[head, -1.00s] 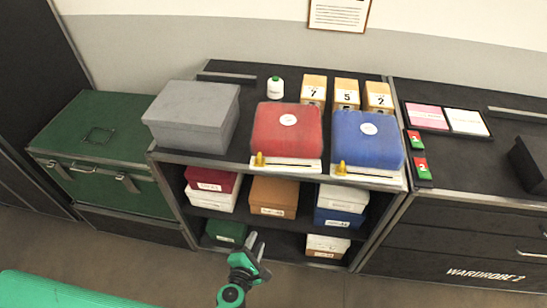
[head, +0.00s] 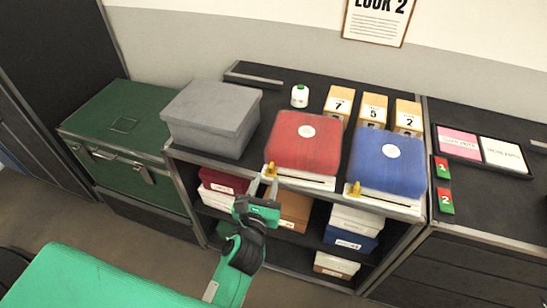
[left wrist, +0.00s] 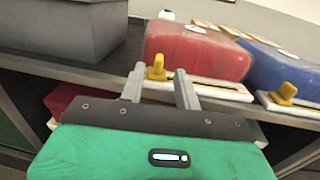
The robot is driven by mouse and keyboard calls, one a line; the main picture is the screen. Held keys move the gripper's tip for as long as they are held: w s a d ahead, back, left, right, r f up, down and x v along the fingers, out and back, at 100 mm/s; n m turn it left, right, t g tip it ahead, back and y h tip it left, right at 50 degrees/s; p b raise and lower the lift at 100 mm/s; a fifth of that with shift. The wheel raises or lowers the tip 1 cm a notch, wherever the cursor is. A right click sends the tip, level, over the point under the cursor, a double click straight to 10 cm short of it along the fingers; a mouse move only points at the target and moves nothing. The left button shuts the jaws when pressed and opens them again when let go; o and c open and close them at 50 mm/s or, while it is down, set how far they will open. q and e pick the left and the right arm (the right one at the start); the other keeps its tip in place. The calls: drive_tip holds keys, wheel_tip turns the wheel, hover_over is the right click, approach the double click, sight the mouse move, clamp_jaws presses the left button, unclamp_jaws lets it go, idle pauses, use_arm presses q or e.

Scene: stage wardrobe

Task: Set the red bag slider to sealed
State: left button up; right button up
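The red bag (head: 304,139) lies on the dark counter, with a white slider track (head: 305,182) along its front edge. Its yellow slider (head: 270,169) stands at the left end of the track. In the left wrist view the red bag (left wrist: 195,52) and the yellow slider (left wrist: 157,68) are ahead of the fingers. My left gripper (head: 264,189) is just in front of the slider and a little below it. Its fingers (left wrist: 160,85) are apart, one on each side of the slider in the picture; contact is not clear. My right gripper is not seen.
A blue bag (head: 388,160) with its own yellow slider (head: 353,188) lies right of the red bag. A grey box (head: 211,115) stands to the left. Numbered wooden blocks (head: 373,110) and a small white bottle (head: 300,96) are behind. Boxes fill the shelves below.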

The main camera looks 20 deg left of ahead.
sight(273, 162)
use_arm(q)
drive_tip(key=w, duration=0.5)
drive_tip(key=w+p, duration=0.1)
drive_tip(key=w, duration=0.1)
drive_tip(key=shift+w+a, duration=0.25)
drive_tip(key=shift+w, duration=0.55)
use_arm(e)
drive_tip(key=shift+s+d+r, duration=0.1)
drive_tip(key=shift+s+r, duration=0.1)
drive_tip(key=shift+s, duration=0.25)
